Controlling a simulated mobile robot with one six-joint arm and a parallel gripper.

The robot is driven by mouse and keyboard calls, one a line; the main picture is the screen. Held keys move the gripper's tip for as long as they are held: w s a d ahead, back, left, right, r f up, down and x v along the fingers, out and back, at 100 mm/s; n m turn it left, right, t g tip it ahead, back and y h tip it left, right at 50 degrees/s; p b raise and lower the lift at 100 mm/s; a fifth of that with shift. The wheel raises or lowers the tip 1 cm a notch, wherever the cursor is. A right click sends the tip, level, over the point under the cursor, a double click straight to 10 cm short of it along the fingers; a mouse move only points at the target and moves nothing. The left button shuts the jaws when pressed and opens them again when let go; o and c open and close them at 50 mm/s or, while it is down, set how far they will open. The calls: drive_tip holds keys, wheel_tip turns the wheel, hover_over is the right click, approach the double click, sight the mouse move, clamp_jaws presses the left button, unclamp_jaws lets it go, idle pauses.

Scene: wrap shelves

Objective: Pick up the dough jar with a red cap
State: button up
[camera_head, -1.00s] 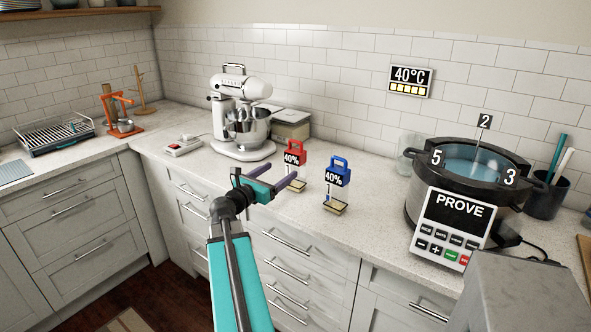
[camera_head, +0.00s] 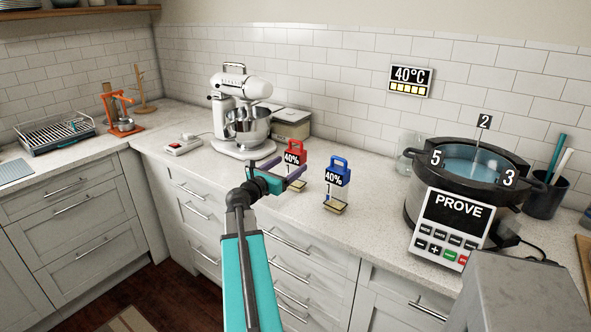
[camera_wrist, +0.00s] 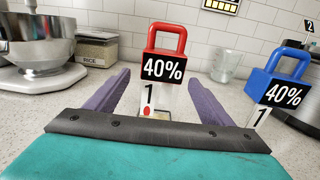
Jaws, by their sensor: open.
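The dough jar with a red cap (camera_head: 295,149) stands on the counter, with a red loop handle on top and a "40%" label. In the wrist view the red cap (camera_wrist: 167,38) rises behind the "40%" sign, and a "1" tag hangs below it. My gripper (camera_head: 290,172) is open, and its two purple fingers (camera_wrist: 157,97) lie to either side of the red-capped jar's lower part. The jar's body is mostly hidden by the labels and my gripper. I cannot tell whether the fingers touch it.
A similar blue-capped jar (camera_head: 337,165) stands close on the right. A white stand mixer (camera_head: 240,105) is behind to the left. A dark pot labelled PROVE (camera_head: 462,190) stands at the right. The counter's front edge runs below my gripper.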

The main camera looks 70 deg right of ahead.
sight(292, 163)
drive_tip(key=shift+p+x, duration=0.55)
drive_tip(key=shift+x, duration=1.8)
drive_tip(key=shift+s+f, duration=0.1)
drive_tip(key=shift+s, duration=0.05)
drive_tip(key=shift+c, duration=0.3)
drive_tip(key=c, duration=1.2)
drive_tip(key=shift+c, duration=0.2)
drive_tip(key=shift+r+b, duration=0.3)
drive_tip(key=shift+r, duration=4.75)
